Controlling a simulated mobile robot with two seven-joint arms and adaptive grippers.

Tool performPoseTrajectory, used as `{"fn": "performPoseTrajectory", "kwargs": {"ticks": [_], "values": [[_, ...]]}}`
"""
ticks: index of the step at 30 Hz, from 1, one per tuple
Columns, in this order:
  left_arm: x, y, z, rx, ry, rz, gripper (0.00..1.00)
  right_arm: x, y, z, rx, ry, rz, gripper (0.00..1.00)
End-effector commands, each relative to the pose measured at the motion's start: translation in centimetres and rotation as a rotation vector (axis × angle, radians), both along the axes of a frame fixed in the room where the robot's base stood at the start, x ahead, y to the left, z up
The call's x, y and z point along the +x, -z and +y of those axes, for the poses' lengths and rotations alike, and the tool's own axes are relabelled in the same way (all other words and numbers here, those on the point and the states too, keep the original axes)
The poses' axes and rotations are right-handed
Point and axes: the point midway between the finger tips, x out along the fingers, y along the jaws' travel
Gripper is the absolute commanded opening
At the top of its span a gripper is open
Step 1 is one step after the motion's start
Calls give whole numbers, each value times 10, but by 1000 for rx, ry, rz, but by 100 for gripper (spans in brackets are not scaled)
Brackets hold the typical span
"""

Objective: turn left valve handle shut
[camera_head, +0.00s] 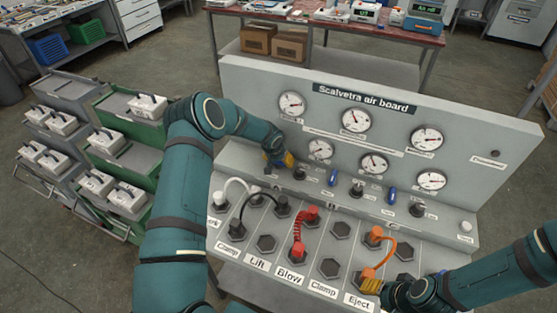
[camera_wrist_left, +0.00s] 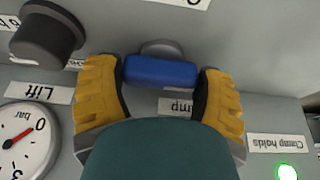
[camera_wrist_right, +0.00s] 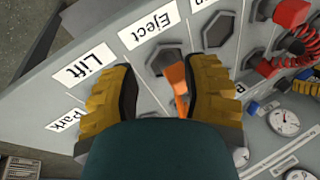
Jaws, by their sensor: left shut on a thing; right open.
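My left gripper (camera_head: 284,160) is at the left end of the valve row on the air board. In the left wrist view its yellow fingers (camera_wrist_left: 163,85) are closed on the two ends of a blue valve handle (camera_wrist_left: 163,71), which lies crosswise between them. In the head view my arm and gripper hide this handle. Two other blue handles, a middle one (camera_head: 332,177) and a right one (camera_head: 392,195), are free. My right gripper (camera_head: 372,286) is open by the orange plug (camera_head: 368,273) at Eject. An orange hose (camera_wrist_right: 178,85) shows between its fingers (camera_wrist_right: 160,85).
Gauges (camera_head: 356,119) line the upright panel. Black knobs (camera_head: 357,189) sit between the handles. A red coiled hose (camera_head: 299,230) and a black hose (camera_head: 258,205) rise from the sloping socket deck. A green lamp (camera_wrist_left: 287,172) is lit near "Clamp holds".

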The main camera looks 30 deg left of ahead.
Motion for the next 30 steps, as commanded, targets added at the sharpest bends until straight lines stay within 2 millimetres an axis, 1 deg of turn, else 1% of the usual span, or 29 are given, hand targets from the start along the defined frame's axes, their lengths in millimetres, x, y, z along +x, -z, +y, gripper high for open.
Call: {"fn": "performPoseTrajectory", "kwargs": {"ticks": [3,4,6,14,17,20,22,30], "values": [[1,-2,0,1,1,-4,35,0,0,0,0,0,0,47],[1,-2,0,1,1,-4,80,0,0,0,0,0,0,47],[1,-2,0,1,1,-4,100,0,0,0,0,0,0,47],[1,-2,0,1,0,-3,100,0,0,0,0,0,0,47],[-1,-6,0,1,1,-3,100,0,0,0,0,0,0,47],[-4,-16,0,1,1,-4,100,0,0,0,0,0,0,47],[-8,-26,0,2,0,-5,100,0,0,0,0,0,0,47],[-29,-75,-1,2,0,-6,100,0,0,0,0,0,0,47]]}}
